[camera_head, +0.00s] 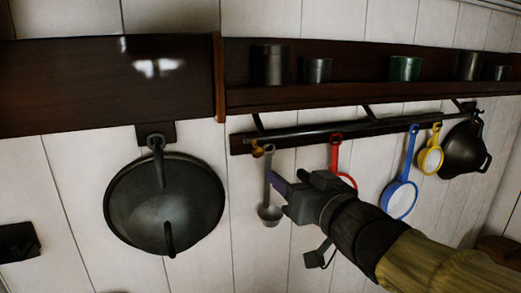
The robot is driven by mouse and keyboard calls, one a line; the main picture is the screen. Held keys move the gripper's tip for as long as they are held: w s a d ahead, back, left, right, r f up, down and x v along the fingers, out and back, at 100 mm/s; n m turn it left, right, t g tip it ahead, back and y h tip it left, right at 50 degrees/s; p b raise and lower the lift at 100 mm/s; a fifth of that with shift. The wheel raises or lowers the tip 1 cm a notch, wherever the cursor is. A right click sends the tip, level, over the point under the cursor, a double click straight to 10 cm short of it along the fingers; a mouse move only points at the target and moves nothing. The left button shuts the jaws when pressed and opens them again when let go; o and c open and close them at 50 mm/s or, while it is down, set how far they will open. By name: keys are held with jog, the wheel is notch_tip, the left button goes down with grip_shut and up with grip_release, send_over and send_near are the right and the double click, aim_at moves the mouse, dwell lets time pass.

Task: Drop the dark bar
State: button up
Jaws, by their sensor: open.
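My gripper (279,197) is in front of the white plank wall, by the grey ladle (268,200) that hangs from the rail. It is open. A small dark purple piece shows at its tip; I cannot tell whether it is a finger or something else. No loose dark bar is clearly visible. The only clear dark bar is the rail (330,131), fixed along the wall under the shelf and above my gripper. My gripper and arm hide part of the wall and of the red-handled strainer (335,153).
A blue strainer (400,196), a yellow strainer (431,158) and a black pan (465,148) hang to the right. A large dark wok (135,205) hangs at left. Several cups stand on the wooden shelf (340,97). The wall between wok and ladle is clear.

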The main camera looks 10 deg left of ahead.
aim_at(254, 150)
jog(key=p+x, duration=0.5)
jog(key=x, duration=0.9)
jog(key=shift+w+a, duration=0.2)
jog(key=shift+w, duration=0.15)
jog(key=shift+x, duration=0.8)
